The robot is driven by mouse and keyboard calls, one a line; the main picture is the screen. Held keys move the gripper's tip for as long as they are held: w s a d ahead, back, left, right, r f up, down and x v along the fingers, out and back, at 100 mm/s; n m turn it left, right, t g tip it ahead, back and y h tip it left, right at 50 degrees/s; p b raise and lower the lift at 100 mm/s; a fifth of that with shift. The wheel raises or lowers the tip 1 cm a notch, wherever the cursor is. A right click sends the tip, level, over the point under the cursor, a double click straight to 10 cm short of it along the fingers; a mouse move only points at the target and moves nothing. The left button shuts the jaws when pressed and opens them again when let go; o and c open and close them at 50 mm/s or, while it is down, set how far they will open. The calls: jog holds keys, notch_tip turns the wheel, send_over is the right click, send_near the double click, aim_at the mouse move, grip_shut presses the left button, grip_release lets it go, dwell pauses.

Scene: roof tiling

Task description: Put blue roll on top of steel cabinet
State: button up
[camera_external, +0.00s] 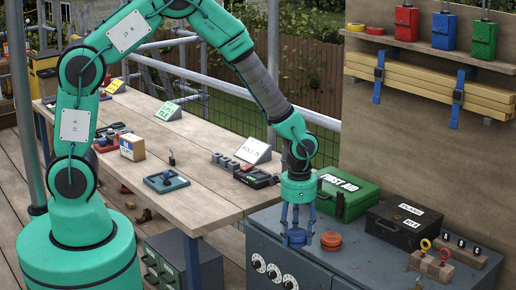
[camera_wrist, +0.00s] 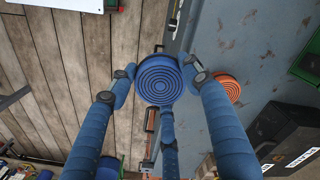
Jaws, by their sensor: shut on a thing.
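The blue roll (camera_external: 296,239) is held in my gripper (camera_external: 298,230), whose blue fingers are shut around it. In the wrist view the roll (camera_wrist: 158,77) shows as a ringed blue disc between the fingertips (camera_wrist: 160,84). The steel cabinet (camera_external: 368,262) is grey-blue, with dials on its front. In the wrist view the roll overlaps the edge of the cabinet top (camera_wrist: 245,45), with wooden boards on the other side. I cannot tell whether the roll touches the cabinet or hangs just above it.
An orange roll (camera_external: 331,241) stands on the cabinet just right of the blue one. A green first aid box (camera_external: 348,194), a black case (camera_external: 403,222) and a wooden block with rings (camera_external: 431,264) stand farther back and right. A wooden workbench (camera_external: 215,185) adjoins on the left.

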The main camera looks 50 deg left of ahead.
aim_at(303, 241)
jog(key=shift+m, duration=0.8)
jog(key=shift+s+d, duration=0.3)
jog(key=shift+d, duration=0.4)
jog(key=shift+s+d, duration=0.35)
jog(key=shift+d, duration=0.4)
jog(key=shift+s+d, duration=0.3)
jog(key=shift+d, duration=0.4)
jog(key=w+d, duration=0.2)
jog(key=w, duration=0.2)
jog(key=w+d+f, duration=0.1)
jog(key=w+d, duration=0.1)
jog(key=w, duration=0.3)
jog(key=w+d, duration=0.3)
jog(key=w, duration=0.1)
jog(key=shift+w+d+f+b, duration=0.1)
jog(key=shift+w+f+b, duration=0.1)
jog(key=shift+b, duration=0.2)
jog(key=shift+w+d, duration=0.1)
jog(key=shift+w, duration=0.1)
jog(key=shift+w+d+f, duration=0.1)
jog(key=shift+w+f, duration=0.1)
jog(key=shift+f+b, duration=0.35)
jog(key=shift+f, duration=1.2)
jog(key=shift+f, duration=0.15)
